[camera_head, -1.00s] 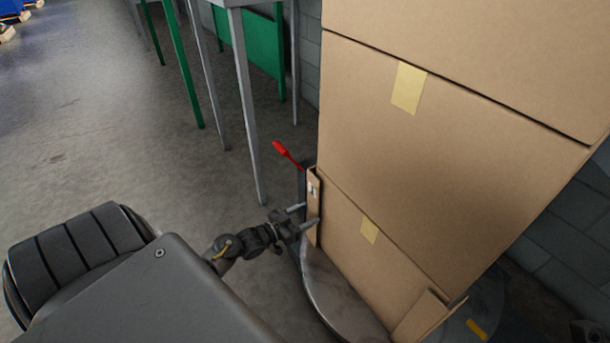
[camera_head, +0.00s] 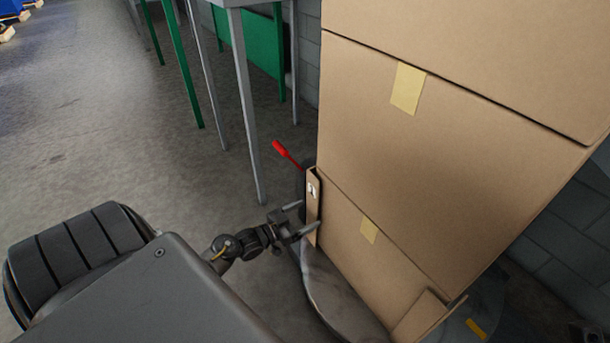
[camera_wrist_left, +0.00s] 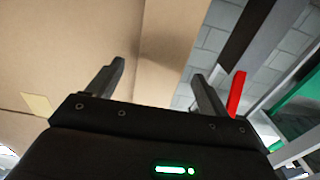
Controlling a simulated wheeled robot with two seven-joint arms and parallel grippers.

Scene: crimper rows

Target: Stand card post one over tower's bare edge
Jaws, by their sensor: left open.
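The tower of stacked cardboard boxes (camera_head: 450,140) stands on a round turntable plate (camera_head: 335,290). A narrow card post (camera_head: 313,205) with a small white label stands upright along the tower's lower left edge and looks to be against it. Another card post (camera_head: 420,317) shows at the lower front right edge. My left gripper (camera_head: 307,217) is open just left of the labelled post. In the left wrist view, the post (camera_wrist_left: 168,50) shows as a cardboard strip beyond and between the parted fingers; contact cannot be told. My right gripper is not visible.
A red-tipped lever (camera_head: 281,149) rises behind the post. Grey table legs (camera_head: 246,110) and a green panel (camera_head: 250,55) stand behind, left of the tower. A block wall (camera_head: 575,225) is at the right.

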